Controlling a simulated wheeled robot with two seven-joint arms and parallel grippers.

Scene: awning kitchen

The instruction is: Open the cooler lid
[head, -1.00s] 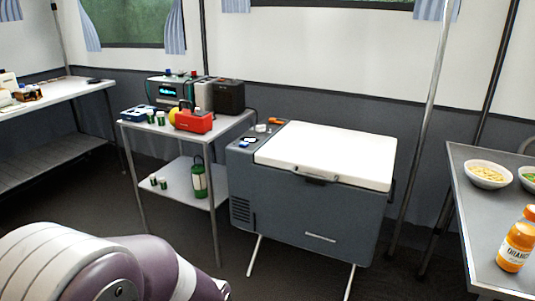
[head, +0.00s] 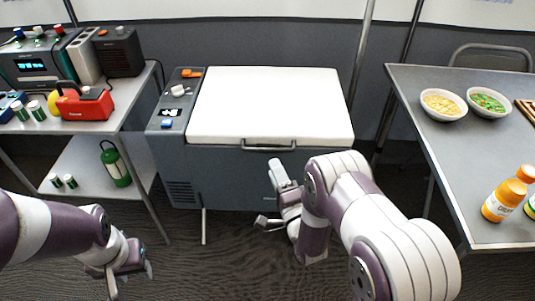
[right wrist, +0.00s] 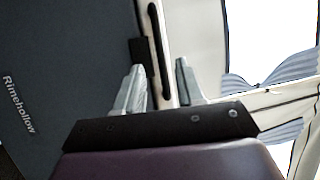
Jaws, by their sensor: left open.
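The cooler (head: 225,170) is a dark grey box on thin legs. Its white lid (head: 270,105) lies flat and shut on top. A dark handle (head: 268,148) sits at the lid's front edge; in the right wrist view the handle (right wrist: 158,45) lies just ahead of the fingers, roughly in line with the space between them. My right gripper (head: 273,198) is in front of the cooler, below the handle. Its fingers (right wrist: 160,68) are apart with nothing between them. My left gripper (head: 130,280) is open and empty, low at the lower left, away from the cooler.
A cart (head: 90,127) with a red toolbox-like item (head: 84,104), dark speakers and small canisters stands left of the cooler. A grey table (head: 430,160) with bowls and orange bottles stands at right. A pole rises behind the cooler.

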